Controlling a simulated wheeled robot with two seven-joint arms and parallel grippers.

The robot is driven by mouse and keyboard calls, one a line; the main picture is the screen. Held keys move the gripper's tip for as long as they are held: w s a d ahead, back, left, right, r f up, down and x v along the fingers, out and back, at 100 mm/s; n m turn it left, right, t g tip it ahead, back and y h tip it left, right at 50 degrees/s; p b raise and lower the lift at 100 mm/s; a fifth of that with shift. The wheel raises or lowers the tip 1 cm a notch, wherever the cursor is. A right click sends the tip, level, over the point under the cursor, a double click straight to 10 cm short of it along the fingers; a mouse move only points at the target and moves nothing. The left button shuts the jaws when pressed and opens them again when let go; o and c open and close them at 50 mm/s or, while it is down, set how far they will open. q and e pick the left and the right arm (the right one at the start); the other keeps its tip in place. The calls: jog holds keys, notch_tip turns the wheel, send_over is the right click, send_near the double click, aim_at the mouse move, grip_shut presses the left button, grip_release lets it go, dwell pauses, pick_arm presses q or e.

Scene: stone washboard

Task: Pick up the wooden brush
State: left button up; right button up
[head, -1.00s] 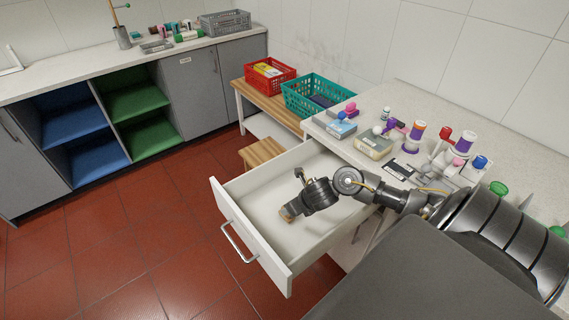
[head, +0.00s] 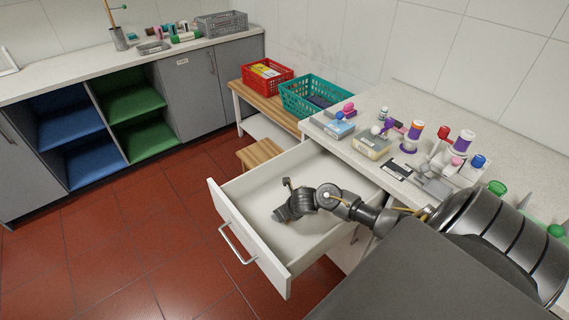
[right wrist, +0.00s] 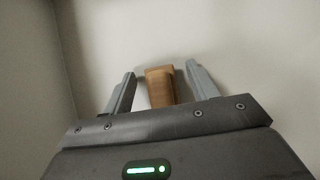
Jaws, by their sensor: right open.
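The wooden brush (right wrist: 161,88) shows in the right wrist view as a brown wooden block on the pale drawer floor. It lies between the two grey fingers of my right gripper (right wrist: 160,72), with a visible gap on each side. The gripper is open and its lower part hides the near end of the brush. In the head view my right gripper (head: 281,214) is down inside the open white drawer (head: 250,195), and I cannot make out the brush there. My left gripper is not in view.
The drawer walls surround my gripper; one wall (right wrist: 35,70) stands close at left in the wrist view. The counter (head: 400,100) above holds bottles, boxes and spools. A teal basket (head: 312,96) and a red basket (head: 267,77) stand on a wooden bench behind.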

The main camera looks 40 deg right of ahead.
jog(key=shift+c, duration=0.2)
jog(key=c, duration=1)
jog(key=shift+r, duration=0.45)
notch_tip(320, 180, up, 3)
jog(key=shift+s+a, duration=0.1)
jog(key=shift+s, duration=0.05)
jog(key=s+a+r+p, duration=0.1)
jog(key=s+a+r, duration=0.1)
jog(key=s+r, duration=0.1)
jog(key=s+a+r+p, duration=0.1)
jog(key=s+a+r, duration=0.1)
jog(key=s, duration=0.3)
jog(key=s+a+r+p, duration=0.1)
jog(key=s+a+r, duration=0.1)
jog(key=s+r, duration=0.2)
jog(key=shift+a+r, duration=0.1)
jog(key=shift+a, duration=0.3)
